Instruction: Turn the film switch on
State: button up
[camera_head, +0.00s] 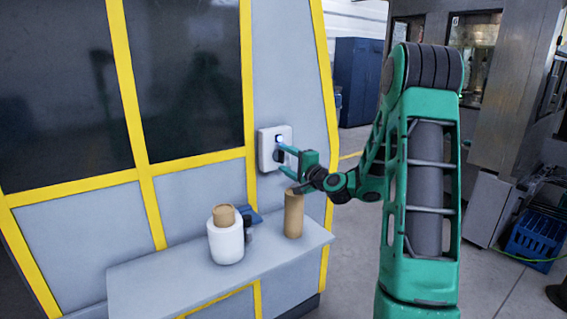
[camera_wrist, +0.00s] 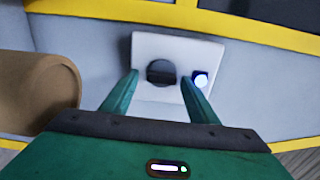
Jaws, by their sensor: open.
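The switch panel is a white plate (camera_head: 268,160) on the machine's grey wall. It carries a dark round knob (camera_wrist: 161,72) and a small lit blue-white button (camera_wrist: 200,79), seen in the wrist view. In the head view the button (camera_head: 279,139) sits at the plate's upper right, and the knob is partly hidden by my gripper. My gripper (camera_head: 281,160) is open in front of the panel. In the wrist view its two fingers (camera_wrist: 158,84) point at the plate, with the knob between their tips and the button by the right fingertip. I cannot tell whether a finger touches the plate.
Below the panel is a grey shelf (camera_head: 160,287). On it stand a white roll (camera_head: 226,243) with a brown core, a brown cardboard tube (camera_head: 293,215) close under my gripper, and a small blue item (camera_head: 251,217). The tube (camera_wrist: 38,88) is left in the wrist view.

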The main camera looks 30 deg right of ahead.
jog(key=s, duration=1)
jog(key=shift+s+d, duration=0.15)
jog(key=shift+s, duration=0.2)
